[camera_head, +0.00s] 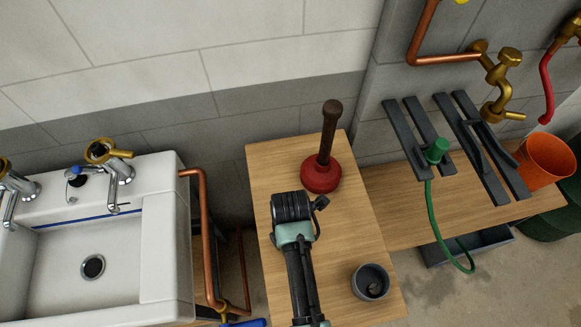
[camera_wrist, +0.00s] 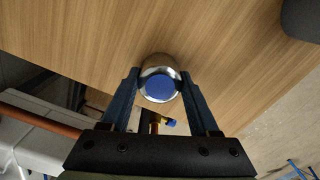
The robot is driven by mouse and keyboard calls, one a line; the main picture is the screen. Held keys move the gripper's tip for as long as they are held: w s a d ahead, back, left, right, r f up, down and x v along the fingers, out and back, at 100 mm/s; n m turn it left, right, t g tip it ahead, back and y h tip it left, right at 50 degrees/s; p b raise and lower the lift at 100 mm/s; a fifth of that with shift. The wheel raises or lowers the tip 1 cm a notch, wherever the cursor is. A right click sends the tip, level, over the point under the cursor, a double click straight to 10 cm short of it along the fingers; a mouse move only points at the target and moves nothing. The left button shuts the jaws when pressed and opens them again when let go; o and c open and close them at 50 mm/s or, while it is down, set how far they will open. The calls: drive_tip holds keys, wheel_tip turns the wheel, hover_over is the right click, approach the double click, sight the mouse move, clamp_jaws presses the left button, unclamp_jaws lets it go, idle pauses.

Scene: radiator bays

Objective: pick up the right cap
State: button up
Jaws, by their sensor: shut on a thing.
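In the wrist view, a short chrome cap with a blue disc on its end (camera_wrist: 159,88) sits between the two dark fingers of my gripper (camera_wrist: 160,86). The fingers are shut on its sides. Wooden board shows behind it; I cannot tell whether the cap touches the board. In the head view my wrist (camera_head: 292,212) is over the wooden bench and hides the fingers and the cap. The left tap is cut off by the picture edge.
A red plunger (camera_head: 321,175) stands behind my wrist on the wooden bench (camera_head: 270,165). A grey cup (camera_head: 370,281) stands near its right edge. The white sink (camera_head: 165,230) and copper pipe (camera_head: 207,240) are left. A lower shelf holds dark bars and an orange bucket (camera_head: 545,160).

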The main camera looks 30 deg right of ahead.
drive_tip(key=c, duration=0.5)
drive_tip(key=shift+r, duration=0.1)
drive_tip(key=shift+c, duration=0.2)
